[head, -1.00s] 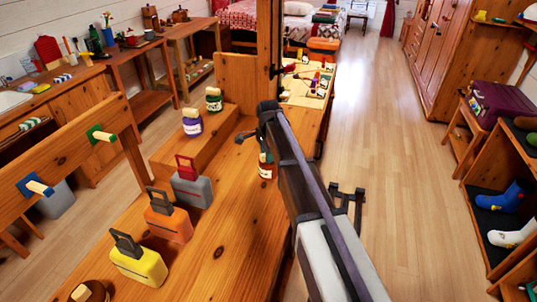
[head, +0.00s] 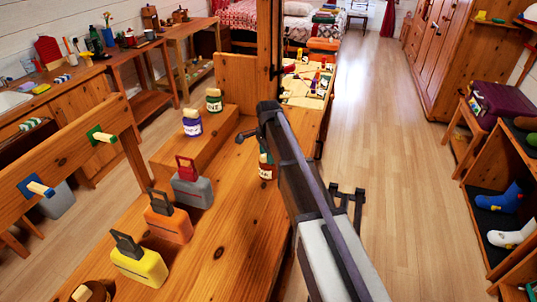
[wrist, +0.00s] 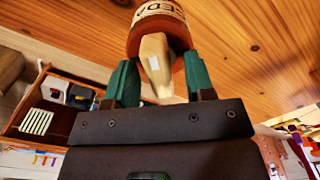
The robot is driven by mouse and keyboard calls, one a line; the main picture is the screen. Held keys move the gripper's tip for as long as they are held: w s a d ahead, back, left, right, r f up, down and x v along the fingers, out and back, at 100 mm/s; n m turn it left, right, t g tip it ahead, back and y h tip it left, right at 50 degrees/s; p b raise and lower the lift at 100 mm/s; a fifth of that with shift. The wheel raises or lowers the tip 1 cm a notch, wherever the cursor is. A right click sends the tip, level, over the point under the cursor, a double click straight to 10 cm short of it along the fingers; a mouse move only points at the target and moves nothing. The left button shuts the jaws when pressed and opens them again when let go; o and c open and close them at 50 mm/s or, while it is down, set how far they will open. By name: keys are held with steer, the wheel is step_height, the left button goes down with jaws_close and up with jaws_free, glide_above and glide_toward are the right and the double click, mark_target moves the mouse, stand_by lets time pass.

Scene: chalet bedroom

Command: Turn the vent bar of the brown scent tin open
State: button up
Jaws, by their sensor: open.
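The brown scent tin (head: 266,172) stands upright on the wooden bench, partly hidden by my arm in the head view. In the wrist view the tin (wrist: 157,18) shows its brown side and a pale label reading "CEDA". Its pale wooden vent bar (wrist: 155,62) sticks out toward the camera. My gripper (wrist: 160,82) is open, with one green finger on each side of the bar. A gap shows between the bar and the left finger; the right finger is closer, and I cannot tell whether it touches.
A purple-labelled jar (head: 192,123) and a green jar (head: 214,100) stand on a wooden step to the left. Grey (head: 192,186), orange (head: 168,222) and yellow (head: 139,262) boxes with handles line the bench. A wooden post (head: 268,50) rises behind my gripper.

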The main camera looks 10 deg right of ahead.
step_height(320, 180, up, 11)
steer(key=p, duration=1)
steer(key=shift+f, duration=0.2)
steer(key=shift+f, duration=0.1)
steer(key=s+n, duration=1.5)
steer(key=s, duration=1.4)
